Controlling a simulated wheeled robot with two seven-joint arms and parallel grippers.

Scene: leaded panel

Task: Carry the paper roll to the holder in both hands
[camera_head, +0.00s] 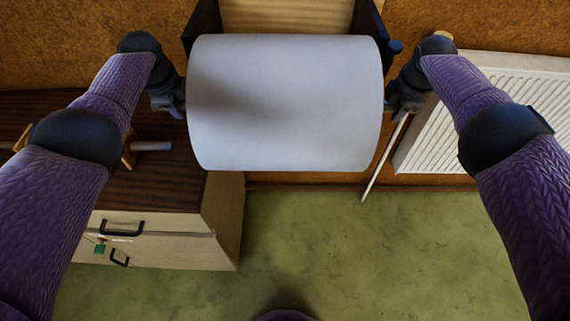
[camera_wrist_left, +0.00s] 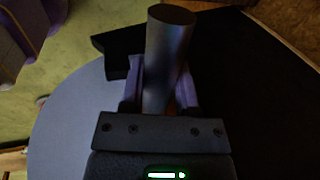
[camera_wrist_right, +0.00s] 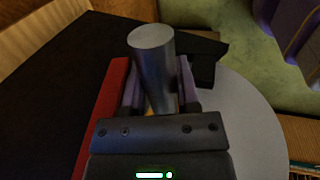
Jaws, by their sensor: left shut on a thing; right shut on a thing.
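The white paper roll (camera_head: 285,105) lies level across the middle of the head view, with a grey metal rod end sticking out at each side. My left gripper (camera_head: 176,100) is shut on the left rod end (camera_wrist_left: 168,55). My right gripper (camera_head: 396,98) is shut on the right rod end (camera_wrist_right: 153,65). The holder has dark side plates (camera_head: 203,22) and a pale slatted board (camera_head: 285,14) between them, partly hidden behind the roll. A dark plate (camera_wrist_left: 250,90) is close beside the rod in the left wrist view, and another (camera_wrist_right: 60,85) in the right wrist view.
A dark-topped cabinet (camera_head: 165,200) with drawers stands at the lower left, with a pale rod (camera_head: 152,146) over its top. A white radiator (camera_head: 480,115) is on the right wall. A thin pale stick (camera_head: 384,160) slants below my right gripper. The green floor (camera_head: 350,250) is clear.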

